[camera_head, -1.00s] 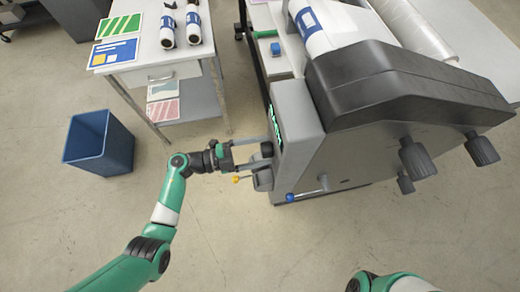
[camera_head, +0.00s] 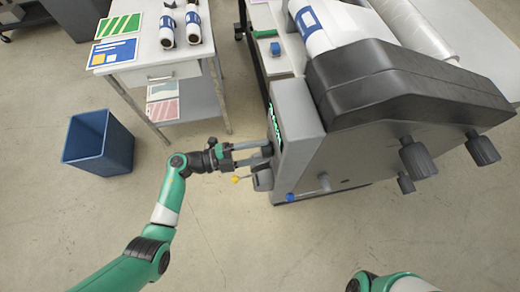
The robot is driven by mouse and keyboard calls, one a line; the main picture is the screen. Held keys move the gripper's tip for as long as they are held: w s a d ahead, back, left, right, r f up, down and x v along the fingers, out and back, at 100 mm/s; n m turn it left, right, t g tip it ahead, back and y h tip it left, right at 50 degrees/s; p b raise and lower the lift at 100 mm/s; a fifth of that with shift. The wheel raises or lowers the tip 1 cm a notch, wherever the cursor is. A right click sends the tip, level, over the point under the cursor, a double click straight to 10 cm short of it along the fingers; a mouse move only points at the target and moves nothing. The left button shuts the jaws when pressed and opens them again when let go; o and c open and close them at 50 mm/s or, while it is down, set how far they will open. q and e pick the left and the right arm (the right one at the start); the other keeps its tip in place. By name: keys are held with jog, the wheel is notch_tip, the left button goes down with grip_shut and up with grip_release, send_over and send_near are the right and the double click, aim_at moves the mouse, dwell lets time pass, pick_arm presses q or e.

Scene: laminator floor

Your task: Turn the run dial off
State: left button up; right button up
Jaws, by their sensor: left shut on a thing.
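The laminator (camera_head: 298,125) stands right of centre, with a narrow panel on its left side and a lit green display (camera_head: 274,122). A small dark dial, the run dial (camera_head: 267,150), sticks out from this panel below the display. My left gripper (camera_head: 266,153) reaches in from the left and is shut on the dial, with one finger above it and one below. The fingers partly hide the dial, and its markings cannot be read. My right gripper is out of view.
Just below the dial are a grey knob (camera_head: 263,180) and a yellow-tipped lever (camera_head: 236,180). A blue-ended handle (camera_head: 291,197) sticks out lower right. A blue bin (camera_head: 98,142) and a table (camera_head: 135,57) with rolls stand left. The floor between is clear.

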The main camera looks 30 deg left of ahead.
pick_arm(q)
jog(key=shift+f+m+b, duration=0.15)
jog(key=shift+m+b, duration=1.25)
jog(key=shift+m, duration=2.4)
jog(key=o, duration=1.4)
jog(key=v, duration=1.1)
jog(key=shift+s+a, duration=0.2)
jog(key=shift+s, duration=0.1)
